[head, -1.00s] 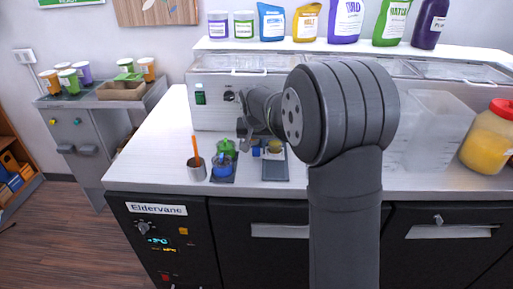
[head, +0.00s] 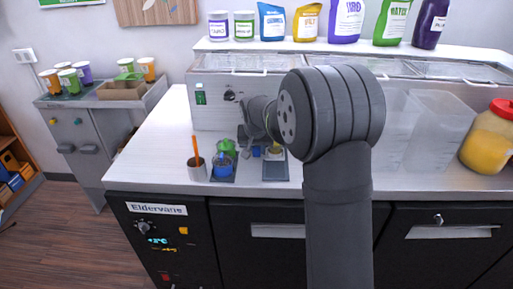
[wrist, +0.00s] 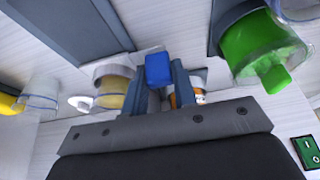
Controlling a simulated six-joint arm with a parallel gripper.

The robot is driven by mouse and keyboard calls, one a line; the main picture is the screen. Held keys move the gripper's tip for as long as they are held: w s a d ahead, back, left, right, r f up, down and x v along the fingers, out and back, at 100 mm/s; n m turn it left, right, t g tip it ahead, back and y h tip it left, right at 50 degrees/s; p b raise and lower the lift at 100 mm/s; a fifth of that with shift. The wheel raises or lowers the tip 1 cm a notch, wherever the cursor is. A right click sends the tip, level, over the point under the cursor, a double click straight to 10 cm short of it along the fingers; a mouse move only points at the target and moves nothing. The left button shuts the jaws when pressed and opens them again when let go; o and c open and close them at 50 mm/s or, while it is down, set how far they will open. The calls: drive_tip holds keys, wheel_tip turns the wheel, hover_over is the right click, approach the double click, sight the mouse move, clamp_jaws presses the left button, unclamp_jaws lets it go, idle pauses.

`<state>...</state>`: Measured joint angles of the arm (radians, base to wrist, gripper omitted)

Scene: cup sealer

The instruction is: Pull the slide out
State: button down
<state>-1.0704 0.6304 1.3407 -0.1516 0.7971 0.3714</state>
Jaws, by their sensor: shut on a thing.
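My gripper (wrist: 160,82) is shut on a small blue block (wrist: 158,68), with a dark finger on each side of it in the wrist view. The blue block also shows in the head view (head: 256,152), beside a grey flat tray (head: 276,172) on the counter. A cup with yellow contents (wrist: 112,88) is close to the fingers in the wrist view. My arm hides most of the gripper in the head view. Which part is the slide, and whether the blue block belongs to it, I cannot tell for certain.
A metal cup with an orange stick (head: 197,168) and a green object (head: 226,149) with a blue piece (head: 222,165) stand to the left. The long glass-topped case (head: 225,110) is behind. The counter's left front (head: 140,172) is clear.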

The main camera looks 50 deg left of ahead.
drive_tip(key=s+d, duration=0.6)
drive_tip(key=shift+s+d, duration=0.2)
drive_tip(key=c, duration=1.4)
unclamp_jaws()
drive_tip(key=shift+s+d, duration=0.1)
drive_tip(key=shift+c, duration=0.2)
drive_tip(key=shift+r, duration=0.1)
drive_tip(key=shift+r, duration=0.25)
drive_tip(key=v, duration=1.6)
drive_tip(key=shift+r, duration=0.3)
drive_tip(key=shift+s+d+f, duration=0.1)
